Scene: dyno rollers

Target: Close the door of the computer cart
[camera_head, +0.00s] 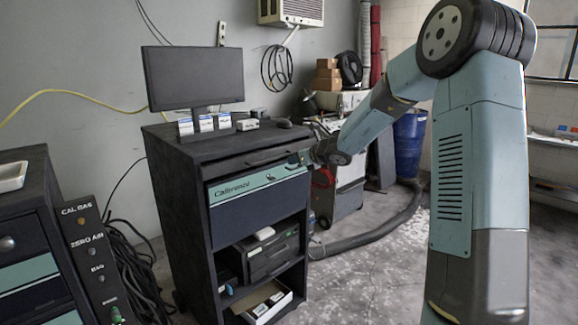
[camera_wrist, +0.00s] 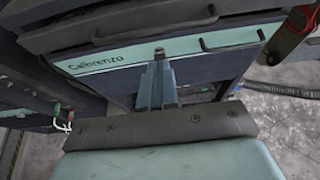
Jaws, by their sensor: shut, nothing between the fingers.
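The dark computer cart (camera_head: 175,205) stands left of centre in the head view, with a monitor on top. Its door (camera_head: 258,212) is a dark panel with a teal "Calibrenzo" strip, above open shelves. The door looks upright and close to the cart front; I cannot tell whether a small gap is left. In the wrist view the door's teal strip (camera_wrist: 110,62) lies just ahead, with a dark bar handle (camera_wrist: 232,41) to the right.
A drawer handle (camera_head: 270,158) sits above the door. A printer (camera_head: 272,254) and an open box fill the lower shelves. A second cabinet (camera_head: 25,235) with cables stands at left. A thick hose (camera_head: 385,235) crosses the floor at right.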

